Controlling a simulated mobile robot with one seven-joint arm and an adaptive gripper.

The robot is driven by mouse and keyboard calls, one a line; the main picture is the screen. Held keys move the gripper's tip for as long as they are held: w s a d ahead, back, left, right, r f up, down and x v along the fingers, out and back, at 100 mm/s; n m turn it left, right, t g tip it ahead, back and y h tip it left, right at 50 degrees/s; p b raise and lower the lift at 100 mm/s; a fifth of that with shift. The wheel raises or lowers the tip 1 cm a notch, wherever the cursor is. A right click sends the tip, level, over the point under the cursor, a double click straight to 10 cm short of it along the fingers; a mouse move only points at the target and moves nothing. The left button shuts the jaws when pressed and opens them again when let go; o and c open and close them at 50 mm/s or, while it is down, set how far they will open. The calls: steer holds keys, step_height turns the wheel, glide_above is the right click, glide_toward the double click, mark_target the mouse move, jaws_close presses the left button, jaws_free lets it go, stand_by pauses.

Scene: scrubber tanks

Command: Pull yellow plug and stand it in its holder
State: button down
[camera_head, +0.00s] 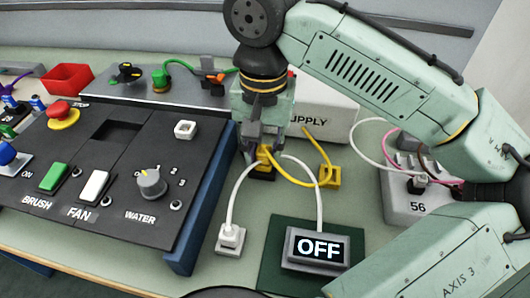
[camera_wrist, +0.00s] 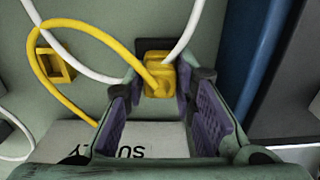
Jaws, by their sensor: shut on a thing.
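The yellow plug (camera_head: 264,155) is between the fingers of my gripper (camera_head: 265,143), which is shut on it. In the wrist view the plug (camera_wrist: 158,80) sits between the purple-padded fingers (camera_wrist: 160,92). A small black block (camera_head: 262,173) is directly below the plug and also shows behind it in the wrist view (camera_wrist: 152,44). I cannot tell whether the plug is still seated in it. The yellow holder (camera_head: 330,178), a small open frame, stands empty to the right on the green table; it is at upper left in the wrist view (camera_wrist: 57,66). A yellow cable (camera_head: 292,180) loops from the plug past the holder.
The white supply box (camera_head: 325,118) stands behind. A white cable (camera_head: 318,195) passes close to the plug. A white plug (camera_head: 230,238), the OFF display (camera_head: 318,248) and a strip marked 56 (camera_head: 408,190) are nearby. The control panel's blue side (camera_head: 205,205) is at left.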

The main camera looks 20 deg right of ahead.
mark_target(264, 150)
steer(key=c, duration=0.8)
jaws_free()
step_height(264, 150, up, 12)
steer(key=shift+s, duration=0.1)
stand_by(0.7)
